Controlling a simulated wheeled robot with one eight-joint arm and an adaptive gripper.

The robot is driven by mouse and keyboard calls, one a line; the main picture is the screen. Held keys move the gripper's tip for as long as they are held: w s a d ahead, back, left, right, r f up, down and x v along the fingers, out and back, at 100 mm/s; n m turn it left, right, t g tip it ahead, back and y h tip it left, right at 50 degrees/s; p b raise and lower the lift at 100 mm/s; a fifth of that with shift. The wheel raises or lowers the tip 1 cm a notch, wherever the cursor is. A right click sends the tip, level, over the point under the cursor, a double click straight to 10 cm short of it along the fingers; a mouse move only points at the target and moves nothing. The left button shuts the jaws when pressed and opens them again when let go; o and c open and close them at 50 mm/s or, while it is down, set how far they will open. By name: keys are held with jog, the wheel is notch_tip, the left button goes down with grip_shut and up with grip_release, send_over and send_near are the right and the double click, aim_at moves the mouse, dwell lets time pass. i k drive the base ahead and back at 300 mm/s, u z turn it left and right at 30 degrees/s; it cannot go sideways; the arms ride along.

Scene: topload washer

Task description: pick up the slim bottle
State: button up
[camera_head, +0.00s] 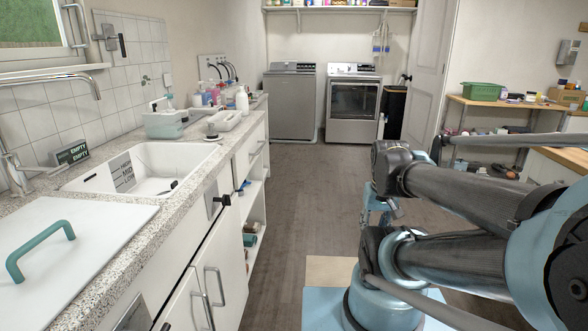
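A white bottle (242,100) stands upright on the far end of the counter at the left, beside a white tray. Several smaller bottles (205,97) in pink, blue and white stand behind the tray against the wall. They are small and partly overlapping, and I cannot tell for sure which one is the slim bottle. My arm (450,195) is folded at the right, over the floor and well away from the bottles. I cannot make out my gripper's fingers in this view.
The counter holds a white sink (145,165), a grey-green container (165,124) and a white board with a green handle (40,250). A washer (291,105) and a dryer (353,110) stand at the back. The floor (310,200) between counter and arm is clear.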

aim_at(241, 103)
jog(key=i, duration=1.25)
jog(key=u, duration=0.6)
